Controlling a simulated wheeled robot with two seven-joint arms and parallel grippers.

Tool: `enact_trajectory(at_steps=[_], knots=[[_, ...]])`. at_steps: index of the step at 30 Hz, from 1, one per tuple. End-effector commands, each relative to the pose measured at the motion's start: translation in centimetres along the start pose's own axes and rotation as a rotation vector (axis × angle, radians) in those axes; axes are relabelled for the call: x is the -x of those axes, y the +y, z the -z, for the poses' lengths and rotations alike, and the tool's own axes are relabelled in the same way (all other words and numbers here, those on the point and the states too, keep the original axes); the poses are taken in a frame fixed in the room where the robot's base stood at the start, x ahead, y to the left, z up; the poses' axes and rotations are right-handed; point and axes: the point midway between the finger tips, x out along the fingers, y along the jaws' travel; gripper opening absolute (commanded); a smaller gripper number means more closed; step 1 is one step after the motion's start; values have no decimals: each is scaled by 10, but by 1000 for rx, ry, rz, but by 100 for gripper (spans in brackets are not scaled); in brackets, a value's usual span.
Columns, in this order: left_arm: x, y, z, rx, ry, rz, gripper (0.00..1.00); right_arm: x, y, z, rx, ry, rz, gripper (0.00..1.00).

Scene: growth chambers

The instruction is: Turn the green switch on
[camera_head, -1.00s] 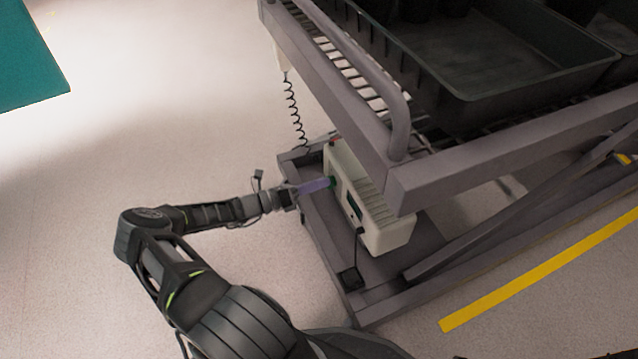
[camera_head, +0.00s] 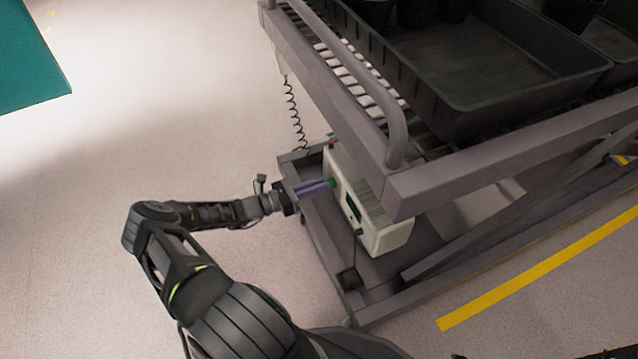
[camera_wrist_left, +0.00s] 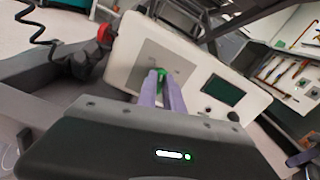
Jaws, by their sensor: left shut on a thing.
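The green switch (camera_head: 331,182) sits on the front of a cream control box (camera_head: 385,236) low on the cart's base. In the left wrist view the green switch (camera_wrist_left: 161,73) is on a grey plate, left of a dark screen (camera_wrist_left: 223,90). My left gripper (camera_head: 328,185) reaches it from the left, its purple fingers close together. In the left wrist view the fingertips (camera_wrist_left: 161,78) are shut on the switch and partly hide it. Which way the switch is set cannot be told. My right gripper is not in view.
The cart's grey frame and handrail (camera_head: 396,140) overhang the box. Dark trays (camera_head: 500,60) lie on top. A coiled cord (camera_head: 294,112) hangs behind the gripper. A red knob (camera_wrist_left: 103,33) is near the box's left end. Open floor lies to the left.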

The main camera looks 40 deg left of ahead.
Motion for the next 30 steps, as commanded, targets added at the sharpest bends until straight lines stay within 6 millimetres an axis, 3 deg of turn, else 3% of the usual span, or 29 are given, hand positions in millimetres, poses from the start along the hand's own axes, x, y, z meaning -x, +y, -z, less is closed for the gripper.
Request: enact_trajectory(at_steps=[30], knots=[[0, -4, 2, -918, 1, -2, 0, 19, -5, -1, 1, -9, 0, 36]])
